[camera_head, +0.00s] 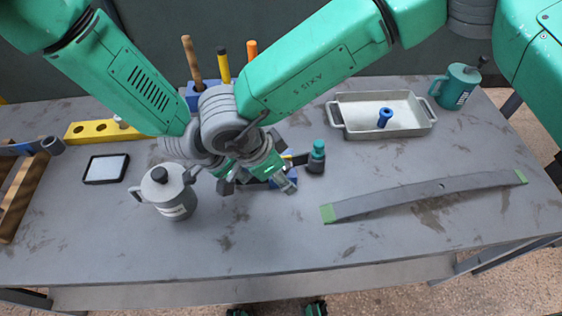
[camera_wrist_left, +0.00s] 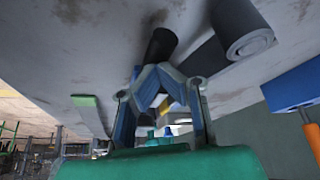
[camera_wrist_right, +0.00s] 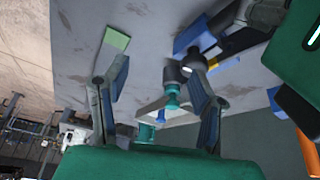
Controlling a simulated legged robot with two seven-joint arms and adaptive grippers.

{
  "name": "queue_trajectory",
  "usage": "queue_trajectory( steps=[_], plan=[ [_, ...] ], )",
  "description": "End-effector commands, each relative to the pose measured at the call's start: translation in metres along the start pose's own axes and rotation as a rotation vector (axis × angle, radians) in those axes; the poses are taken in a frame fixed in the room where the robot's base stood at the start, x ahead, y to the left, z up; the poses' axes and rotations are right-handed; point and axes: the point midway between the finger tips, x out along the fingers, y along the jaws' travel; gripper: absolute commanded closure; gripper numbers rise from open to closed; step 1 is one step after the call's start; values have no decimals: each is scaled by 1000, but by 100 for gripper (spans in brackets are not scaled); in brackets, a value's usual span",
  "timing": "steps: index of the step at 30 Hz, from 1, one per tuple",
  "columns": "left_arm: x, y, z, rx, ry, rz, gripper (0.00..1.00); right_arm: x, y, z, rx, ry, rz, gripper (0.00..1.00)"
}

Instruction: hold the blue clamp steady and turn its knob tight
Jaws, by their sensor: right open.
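The blue clamp (camera_head: 290,172) is near the middle of the table, mostly hidden by my crossed arms. In the right wrist view, its blue part (camera_wrist_right: 194,33) and a yellow bar (camera_wrist_right: 214,57) show beside my left gripper's dark fingers. My left gripper (camera_wrist_left: 158,78) has its fingers drawn together and appears shut on the clamp. My right gripper (camera_wrist_right: 155,90) is open and empty, its fingers wide apart, with the clamp beyond its right finger. I cannot make out the clamp's knob clearly.
A small green-capped bottle (camera_head: 316,157) stands right of the grippers. A grey pot (camera_head: 170,193) stands left. A leaf spring (camera_head: 430,196) lies front right. A tray (camera_head: 345,127) holding a blue part (camera_head: 384,118) and a green mug (camera_head: 455,87) are behind. The front middle is clear.

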Motion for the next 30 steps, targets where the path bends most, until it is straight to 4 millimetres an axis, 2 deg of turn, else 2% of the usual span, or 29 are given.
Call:
queue_trajectory(
  steps=[1, 3, 6, 9, 14, 20, 30],
  plan=[
    [1, 1, 1, 0, -1, 2, 100, -20, -3, -3, 93, -114, 24, 47],
    [0, 1, 1, 0, -1, 2, 100, -42, -14, -11, 317, -256, 67, 47],
    [1, 1, 1, 0, -1, 2, 100, -45, -28, -29, 584, -308, 109, 47],
    [1, 1, 1, 0, -1, 3, 100, -49, -39, -45, 780, -345, 140, 47],
    [1, 1, 1, 0, -1, 3, 100, -52, -48, -58, 952, -376, 171, 47],
    [1, 1, 1, 0, -1, 3, 100, -36, -50, -54, 988, -379, 181, 47],
    [1, 2, 1, 0, -1, 3, 100, 26, -51, -27, 984, -379, 179, 47]
  ],
)
